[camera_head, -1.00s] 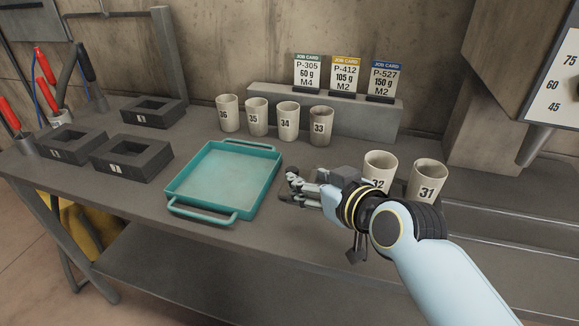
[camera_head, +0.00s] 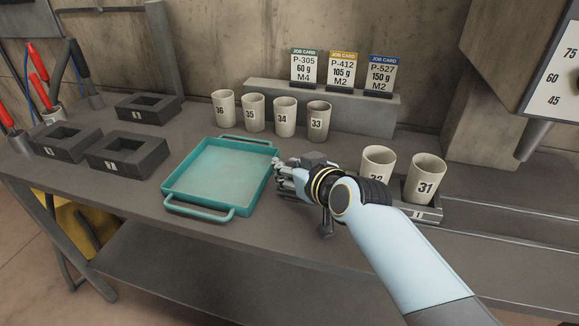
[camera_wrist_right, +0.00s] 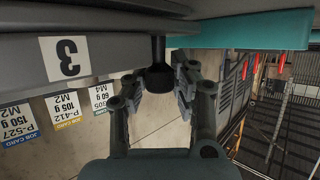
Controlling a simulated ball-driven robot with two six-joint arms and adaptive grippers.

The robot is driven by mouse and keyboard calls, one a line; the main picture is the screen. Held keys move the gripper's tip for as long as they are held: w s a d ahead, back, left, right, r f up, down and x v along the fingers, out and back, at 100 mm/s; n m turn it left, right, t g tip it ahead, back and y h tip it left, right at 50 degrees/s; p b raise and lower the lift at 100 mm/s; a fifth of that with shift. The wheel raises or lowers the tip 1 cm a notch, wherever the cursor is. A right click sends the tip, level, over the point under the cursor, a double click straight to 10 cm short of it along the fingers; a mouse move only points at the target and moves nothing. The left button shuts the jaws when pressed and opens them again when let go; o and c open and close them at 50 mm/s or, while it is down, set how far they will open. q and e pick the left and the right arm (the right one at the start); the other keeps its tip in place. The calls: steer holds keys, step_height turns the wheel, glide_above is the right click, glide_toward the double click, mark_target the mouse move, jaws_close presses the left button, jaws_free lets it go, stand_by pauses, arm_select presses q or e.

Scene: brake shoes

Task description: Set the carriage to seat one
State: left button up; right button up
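My right gripper (camera_head: 277,170) is low over the bench, its fingertips close to the right side of the teal tray. In the right wrist view its two fingers (camera_wrist_right: 159,88) stand apart, one on each side of a black knob (camera_wrist_right: 160,80). I cannot tell whether they press on it. A grey labelled strip (camera_head: 431,214) shows beside cup 31. I cannot make out the carriage as a whole; my arm hides much of that area. My left gripper is not in view.
The teal tray (camera_head: 240,141) lies left of my gripper. Cups 32 (camera_head: 377,160) and 31 (camera_head: 425,173) stand close behind my arm. Several cups line the back near a grey ledge with job cards (camera_head: 343,68). Dark blocks (camera_head: 126,160) with openings sit left of the tray.

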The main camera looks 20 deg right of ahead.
jaws_close()
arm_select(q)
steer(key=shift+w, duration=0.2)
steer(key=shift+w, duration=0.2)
arm_select(e)
steer(key=shift+d, duration=0.1)
steer(key=s+d, duration=0.2)
steer(key=d, duration=0.2)
steer(key=s+d, duration=0.6)
steer(key=d, duration=0.1)
steer(key=shift+d+f, duration=0.1)
steer(key=shift+d, duration=0.2)
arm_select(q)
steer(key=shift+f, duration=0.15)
arm_select(e)
steer(key=shift+w, duration=0.1)
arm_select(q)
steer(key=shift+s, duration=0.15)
arm_select(e)
steer(key=o, duration=0.6)
jaws_free()
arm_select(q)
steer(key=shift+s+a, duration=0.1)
arm_select(e)
steer(key=v, duration=1.2)
